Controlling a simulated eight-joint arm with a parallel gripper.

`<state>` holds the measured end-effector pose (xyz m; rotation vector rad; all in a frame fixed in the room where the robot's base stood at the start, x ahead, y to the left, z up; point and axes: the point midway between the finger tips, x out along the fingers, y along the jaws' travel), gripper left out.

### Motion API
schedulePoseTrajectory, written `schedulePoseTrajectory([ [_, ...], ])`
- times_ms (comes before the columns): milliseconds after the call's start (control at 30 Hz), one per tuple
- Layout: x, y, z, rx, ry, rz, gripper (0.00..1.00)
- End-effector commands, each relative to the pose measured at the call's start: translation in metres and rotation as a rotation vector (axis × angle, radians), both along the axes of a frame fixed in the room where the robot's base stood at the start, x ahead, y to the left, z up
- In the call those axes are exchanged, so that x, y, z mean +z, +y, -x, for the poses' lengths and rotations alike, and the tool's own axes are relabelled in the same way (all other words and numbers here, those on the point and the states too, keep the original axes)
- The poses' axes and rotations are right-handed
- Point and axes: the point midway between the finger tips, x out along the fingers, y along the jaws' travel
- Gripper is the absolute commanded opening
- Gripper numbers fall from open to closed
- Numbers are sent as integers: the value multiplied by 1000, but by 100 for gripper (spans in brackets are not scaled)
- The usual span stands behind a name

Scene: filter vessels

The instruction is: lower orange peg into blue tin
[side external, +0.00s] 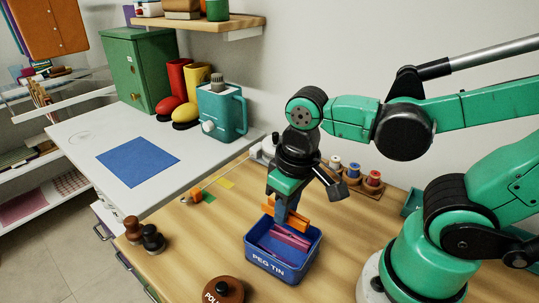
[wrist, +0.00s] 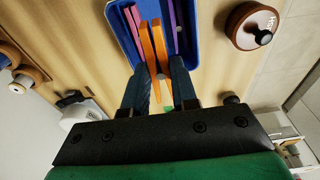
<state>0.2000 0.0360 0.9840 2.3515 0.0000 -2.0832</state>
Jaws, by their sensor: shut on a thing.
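The blue tin (side external: 272,262), lettered "PEG TIN", stands on the wooden worktop with several pink-purple pegs (side external: 284,239) lying inside. My gripper (side external: 281,216) points down over the tin's far part and is shut on the orange peg (side external: 300,221), which lies across the jaws at about rim height. In the wrist view, two orange strips (wrist: 158,42) run from between my fingers (wrist: 158,78) over the blue tin (wrist: 192,42); I cannot tell whether they are one peg or two. A purple peg (wrist: 172,14) shows beside them. The peg's underside is hidden.
A brown round-knobbed weight (side external: 224,290) stands just left of the tin's front. Two dark knobbed pieces (side external: 152,238) stand at the worktop's left edge. Spools (side external: 354,172) sit in a rack behind my gripper. Bare wood lies left of the tin.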

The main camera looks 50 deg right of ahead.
Motion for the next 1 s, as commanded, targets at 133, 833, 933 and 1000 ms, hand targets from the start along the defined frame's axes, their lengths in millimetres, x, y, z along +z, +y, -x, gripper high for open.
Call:
schedulePoseTrajectory([
  [133,0,0,0,0,0,0,0],
  [833,-27,0,-1,0,0,0,0],
  [933,-33,0,-1,0,0,0,0],
  [1000,-36,0,-1,0,0,0,0],
])
